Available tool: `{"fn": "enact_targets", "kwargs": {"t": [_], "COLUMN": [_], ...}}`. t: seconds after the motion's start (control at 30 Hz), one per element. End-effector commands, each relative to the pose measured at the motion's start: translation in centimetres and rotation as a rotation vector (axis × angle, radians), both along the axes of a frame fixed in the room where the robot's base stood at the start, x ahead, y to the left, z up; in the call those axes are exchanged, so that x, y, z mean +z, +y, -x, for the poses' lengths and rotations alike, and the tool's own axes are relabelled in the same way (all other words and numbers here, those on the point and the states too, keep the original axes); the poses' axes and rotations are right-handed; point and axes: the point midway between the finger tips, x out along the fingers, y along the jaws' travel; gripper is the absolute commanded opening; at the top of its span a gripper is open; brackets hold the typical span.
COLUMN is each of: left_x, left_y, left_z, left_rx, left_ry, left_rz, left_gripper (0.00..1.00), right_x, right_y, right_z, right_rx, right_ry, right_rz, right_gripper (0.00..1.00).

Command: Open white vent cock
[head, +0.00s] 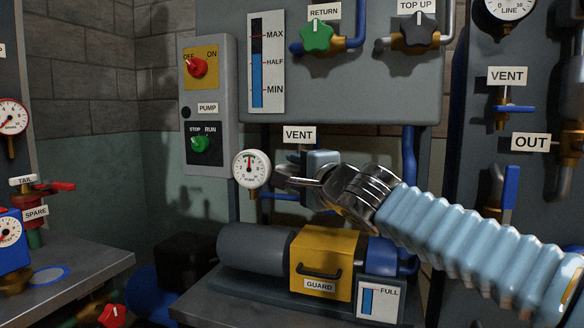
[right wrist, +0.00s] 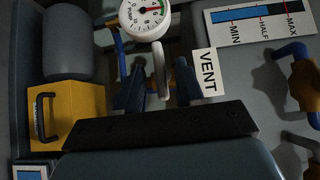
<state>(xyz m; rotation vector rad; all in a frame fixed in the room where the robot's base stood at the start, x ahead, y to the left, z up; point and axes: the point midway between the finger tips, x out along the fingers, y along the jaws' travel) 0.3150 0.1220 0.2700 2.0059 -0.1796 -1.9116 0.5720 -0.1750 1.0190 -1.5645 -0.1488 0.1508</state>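The white vent cock's lever (right wrist: 159,68) shows in the right wrist view, beside the VENT label (right wrist: 205,73) and just below the pump gauge (right wrist: 145,17). My right gripper (right wrist: 158,92) has its two dark fingers apart, one on each side of the lever. Gaps seem to show between fingers and lever, so it looks open around it. In the head view my right gripper (head: 298,170) reaches in from the right, under the VENT label (head: 299,135), and hides most of the cock. My left gripper is not in view.
The pump gauge (head: 251,168) is close left of my gripper. Below is the yellow guard (head: 323,258); the level-gauge panel (head: 345,95) is above. A second VENT valve with a blue handle (head: 516,108) is on the right panel. The pump switch box (head: 208,110) is left.

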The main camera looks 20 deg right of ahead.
Motion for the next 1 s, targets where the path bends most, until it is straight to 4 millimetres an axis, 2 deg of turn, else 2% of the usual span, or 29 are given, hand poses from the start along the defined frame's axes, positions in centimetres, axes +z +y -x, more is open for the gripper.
{"fn": "enact_targets", "kwargs": {"t": [0.1,0.2,0.47,0.5,0.57,0.73,1.0], "left_x": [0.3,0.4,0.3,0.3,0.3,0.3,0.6], "left_y": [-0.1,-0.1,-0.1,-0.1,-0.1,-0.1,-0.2], "left_z": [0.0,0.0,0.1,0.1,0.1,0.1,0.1], "left_rx": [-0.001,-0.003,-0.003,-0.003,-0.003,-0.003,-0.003], "left_ry": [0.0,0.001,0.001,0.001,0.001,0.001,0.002], "left_rz": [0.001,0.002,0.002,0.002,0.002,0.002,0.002], "left_gripper": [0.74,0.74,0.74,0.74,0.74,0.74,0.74], "right_x": [0.1,0.1,0.0,0.0,0.0,0.0,0.1], "right_y": [0.3,0.4,0.5,0.4,0.4,0.4,0.4], "right_z": [-1.4,-1.9,-2.1,-2.1,-2.1,-2.1,-2.1], "right_rx": [0.001,0.001,0.001,0.0,0.0,0.0,-0.001], "right_ry": [0.0,-0.001,-0.001,-0.001,-0.001,-0.001,0.006], "right_rz": [0.001,0.001,0.001,0.001,0.001,0.001,0.01], "right_gripper": [0.37,0.37,0.37,0.36,0.27,0.0,0.0]}}
